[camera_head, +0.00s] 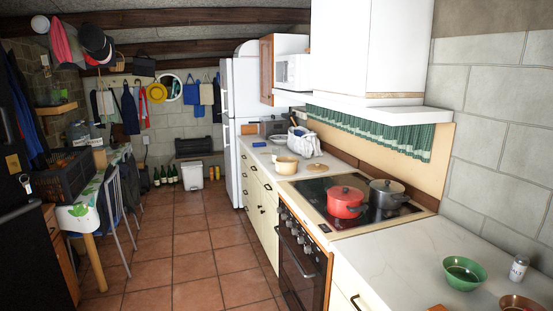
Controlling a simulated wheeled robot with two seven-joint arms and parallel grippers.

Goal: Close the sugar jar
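A cream, round container (287,166) stands on the counter beyond the stove. It may be the sugar jar; no label can be read. Its top looks open, but it is small and I cannot be sure. A flat tan disc (316,167) lies on the counter to its right, apart from it. The disc may be a lid. Neither of my grippers is in view.
A red pot (345,201) and a grey pot (386,194) stand on the black cooktop (316,188). A green bowl (464,272) and a white shaker (519,267) are on the near counter (400,262). The tiled floor (200,262) is clear between counter and left table.

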